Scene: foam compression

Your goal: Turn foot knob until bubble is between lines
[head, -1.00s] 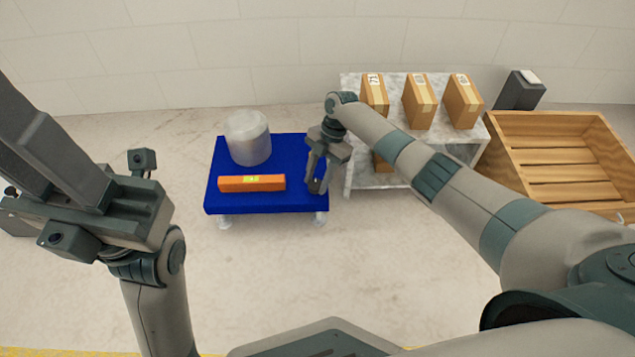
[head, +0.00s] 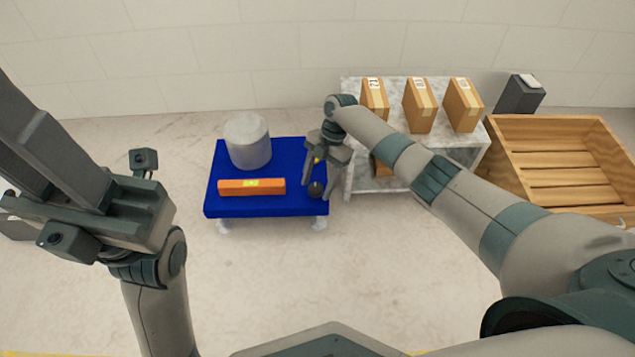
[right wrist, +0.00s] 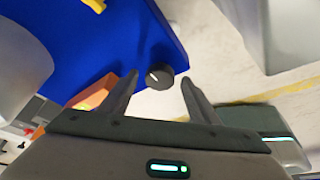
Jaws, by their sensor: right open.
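An orange spirit level (head: 235,187) with a yellow-green vial (head: 251,184) lies along the front of a blue platform (head: 225,206). The bubble and lines are too small to make out. A dark round foot knob (head: 315,189) is at the platform's front right corner. In the right wrist view the knob (right wrist: 159,77) shows a white mark and stands between my fingers, with a gap on each side. My right gripper (head: 317,191) is open around it. My left gripper (head: 45,150) is raised at the left, away from the platform; its jaw gap is unclear.
A grey cylinder (head: 248,142) stands on the platform behind the level. A small yellow piece (head: 317,160) shows near my right gripper. To the right are a marble-topped table (head: 444,138) with several cardboard boxes (head: 419,104) and a wooden crate (head: 561,172). The floor in front is clear.

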